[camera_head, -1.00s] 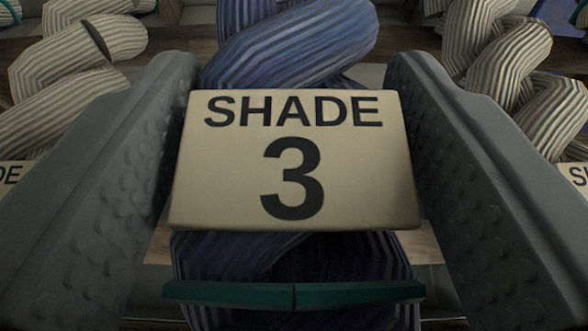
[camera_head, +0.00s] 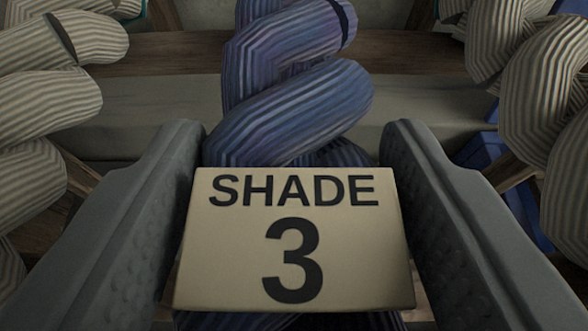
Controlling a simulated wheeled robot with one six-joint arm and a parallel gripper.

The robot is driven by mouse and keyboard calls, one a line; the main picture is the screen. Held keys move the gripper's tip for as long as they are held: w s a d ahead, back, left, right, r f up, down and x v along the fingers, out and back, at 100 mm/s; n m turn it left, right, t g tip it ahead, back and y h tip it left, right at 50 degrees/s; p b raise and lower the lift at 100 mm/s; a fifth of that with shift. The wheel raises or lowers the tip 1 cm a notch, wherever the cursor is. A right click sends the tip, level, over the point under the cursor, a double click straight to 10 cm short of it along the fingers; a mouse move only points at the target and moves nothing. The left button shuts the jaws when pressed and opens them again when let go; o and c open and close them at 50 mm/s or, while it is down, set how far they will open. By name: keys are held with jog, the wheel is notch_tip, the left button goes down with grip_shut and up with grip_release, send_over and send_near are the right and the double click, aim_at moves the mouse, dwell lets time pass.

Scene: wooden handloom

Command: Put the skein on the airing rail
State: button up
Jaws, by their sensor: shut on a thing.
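A twisted blue-purple skein (camera_head: 290,115) stands upright between the fingers of my gripper (camera_head: 295,140), which is shut on it. A cream tag (camera_head: 295,240) reading "SHADE 3" hangs at its front and hides the part of the skein between the fingers. The skein's top runs out of the upper edge of the view, and its lower end is mostly hidden by the tag and cut off by the frame. I cannot make out the airing rail for certain.
Cream twisted skeins hang close on the left (camera_head: 45,110) and on the right (camera_head: 545,80), beside my fingers. A wooden beam (camera_head: 165,55) crosses behind. Something blue (camera_head: 490,145) shows behind the right skeins.

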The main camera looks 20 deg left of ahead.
jog(key=o, duration=1)
jog(key=shift+o, duration=0.2)
jog(key=shift+r, duration=0.1)
jog(key=shift+s+r, duration=0.1)
jog(key=shift+s, duration=0.05)
jog(key=v, duration=1.1)
jog(key=shift+s, duration=0.3)
jog(key=shift+d+r, duration=0.1)
jog(key=s+d+r+m+t+h, duration=0.1)
jog(key=s+d+r+t+h, duration=0.1)
jog(key=s+d, duration=0.6)
jog(key=s+d+r+m+t+h, duration=0.1)
jog(key=s+d+r, duration=0.3)
jog(key=s+d, duration=0.5)
jog(key=s+m+t, duration=0.1)
jog(key=s, duration=0.6)
jog(key=shift+d+r+h, duration=0.2)
jog(key=shift+d+h, duration=0.1)
jog(key=shift+h, duration=0.1)
jog(key=shift+s, duration=0.1)
